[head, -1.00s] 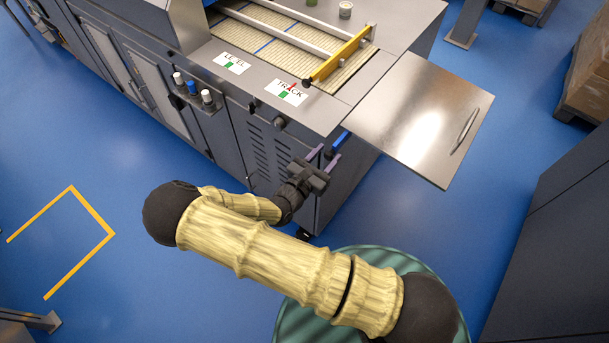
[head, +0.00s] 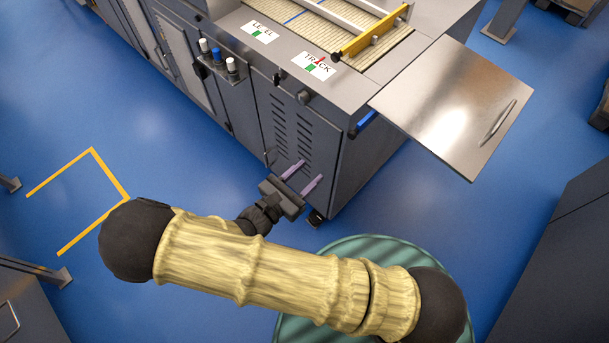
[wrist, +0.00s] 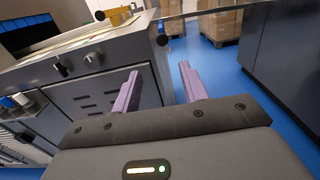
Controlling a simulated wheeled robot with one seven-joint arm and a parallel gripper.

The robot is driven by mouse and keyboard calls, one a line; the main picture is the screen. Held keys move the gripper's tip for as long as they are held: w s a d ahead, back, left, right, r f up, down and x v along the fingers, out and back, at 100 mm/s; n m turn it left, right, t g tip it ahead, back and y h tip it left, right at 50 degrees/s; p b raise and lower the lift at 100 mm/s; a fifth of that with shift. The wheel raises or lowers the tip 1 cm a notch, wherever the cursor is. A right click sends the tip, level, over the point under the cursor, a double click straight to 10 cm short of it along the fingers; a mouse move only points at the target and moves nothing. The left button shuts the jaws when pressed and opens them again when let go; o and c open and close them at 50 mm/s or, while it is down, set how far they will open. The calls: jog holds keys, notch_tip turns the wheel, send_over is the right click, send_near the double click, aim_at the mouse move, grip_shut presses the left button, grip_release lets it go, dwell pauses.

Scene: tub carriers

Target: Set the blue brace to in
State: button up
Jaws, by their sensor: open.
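The blue brace (head: 366,122) is a short blue bar at the top of the machine's end, under the metal flap (head: 455,105). The flap sticks out roughly level and hides part of the brace. My gripper (head: 311,170) is open, with two purple fingers apart and nothing between them. It is lower and to the left of the brace in the head view, in front of the machine's slotted side panel, clear of the brace.
The grey machine (head: 290,110) carries a slatted belt, a yellow bar (head: 372,32) and several knobs. A dark cabinet (head: 550,250) stands at the right. Blue floor is free between them. Boxes (wrist: 219,24) stand in the background.

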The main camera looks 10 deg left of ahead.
jog(key=shift+c, duration=0.2)
jog(key=c, duration=0.3)
jog(key=shift+d+g+h, duration=0.3)
jog(key=c, duration=0.4)
jog(key=d+m+g, duration=0.2)
jog(key=d+m+g+h, duration=0.1)
jog(key=d+m+g, duration=0.2)
jog(key=d+r+m+g+h, duration=0.1)
jog(key=d+m+g, duration=0.1)
jog(key=d, duration=0.1)
jog(key=shift+g, duration=0.4)
grip_shut()
jog(key=d+r+m+g+y, duration=0.4)
jog(key=d+r+m+y, duration=0.8)
jog(key=m, duration=1)
jog(key=shift+w+d+r, duration=0.3)
jog(key=shift+d+r, duration=0.15)
jog(key=shift+d, duration=0.3)
